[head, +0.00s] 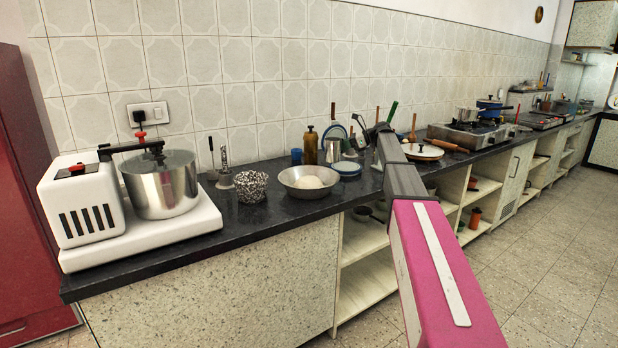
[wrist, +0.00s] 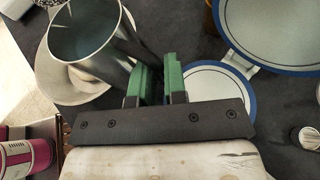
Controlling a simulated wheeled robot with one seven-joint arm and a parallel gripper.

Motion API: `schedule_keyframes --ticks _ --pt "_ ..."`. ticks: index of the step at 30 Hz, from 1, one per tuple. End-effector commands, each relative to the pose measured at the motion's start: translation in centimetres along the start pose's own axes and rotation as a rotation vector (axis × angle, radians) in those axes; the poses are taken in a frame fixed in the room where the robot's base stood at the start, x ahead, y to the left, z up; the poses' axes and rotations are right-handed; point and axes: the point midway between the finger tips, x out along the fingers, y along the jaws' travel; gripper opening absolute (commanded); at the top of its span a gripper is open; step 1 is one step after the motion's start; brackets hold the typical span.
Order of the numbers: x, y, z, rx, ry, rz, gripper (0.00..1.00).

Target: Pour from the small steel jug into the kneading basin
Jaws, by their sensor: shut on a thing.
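The small steel jug (head: 334,150) is held at its side by my gripper (head: 365,142). In the wrist view the green fingers (wrist: 151,84) are shut at the jug's near side, and the open mouth of the jug (wrist: 86,32) faces the camera. The part between the fingers is mostly hidden. No stream shows, and I cannot tell what is inside. The kneading basin (head: 290,183), a wide steel bowl with a pale dough ball (head: 308,182), stands on the counter. In the wrist view the basin (wrist: 48,80) lies partly behind and below the jug.
The front counter strip is clear.

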Motion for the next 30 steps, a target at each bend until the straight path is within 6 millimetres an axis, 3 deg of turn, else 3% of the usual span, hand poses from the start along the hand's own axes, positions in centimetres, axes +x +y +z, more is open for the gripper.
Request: schedule_keyframes --ticks 30 --pt "0.5 3.2 4.1 -0.316 0.229 -0.128 0.00"
